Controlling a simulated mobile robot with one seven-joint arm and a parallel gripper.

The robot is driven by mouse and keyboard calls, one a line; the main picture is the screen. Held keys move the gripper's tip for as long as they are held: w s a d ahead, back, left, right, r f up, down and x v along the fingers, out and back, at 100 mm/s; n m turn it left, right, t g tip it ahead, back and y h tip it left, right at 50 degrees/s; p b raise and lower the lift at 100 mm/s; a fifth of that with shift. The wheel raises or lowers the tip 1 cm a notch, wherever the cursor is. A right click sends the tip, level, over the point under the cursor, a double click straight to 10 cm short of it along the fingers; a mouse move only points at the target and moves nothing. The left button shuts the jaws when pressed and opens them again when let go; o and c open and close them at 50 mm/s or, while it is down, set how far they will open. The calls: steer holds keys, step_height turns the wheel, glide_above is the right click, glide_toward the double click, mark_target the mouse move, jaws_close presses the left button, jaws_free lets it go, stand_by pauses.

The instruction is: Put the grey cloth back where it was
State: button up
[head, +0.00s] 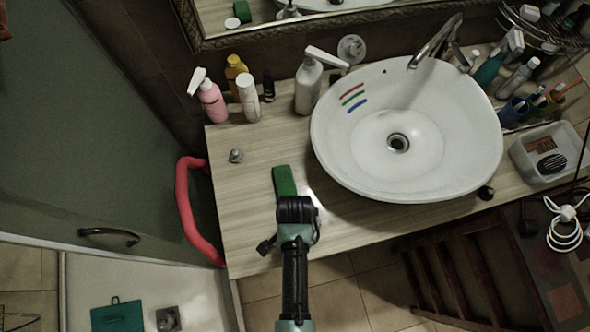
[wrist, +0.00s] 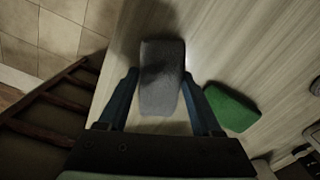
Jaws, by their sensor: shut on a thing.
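The grey cloth (wrist: 162,85) shows in the wrist view as a small grey block between my two fingers. My gripper (wrist: 160,100) is shut on it, with one finger along each side. In the head view my gripper (head: 297,208) is over the front part of the wooden counter, left of the basin, and hides the cloth. A green cloth or sponge (head: 284,181) lies on the counter just beyond my gripper; it also shows right of my right finger in the wrist view (wrist: 231,108). I cannot tell whether the grey cloth touches the counter.
A white basin (head: 385,180) with red, green and blue streaks sits on the counter (head: 248,205). Several bottles (head: 249,98) stand along the back. A small metal piece (head: 236,155) lies at the left. A red handle (head: 187,205) curves beside the left edge.

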steer(key=shift+f, duration=0.2)
steer(key=shift+f, duration=0.2)
steer(key=o, duration=1.2)
steer(key=shift+r, duration=0.1)
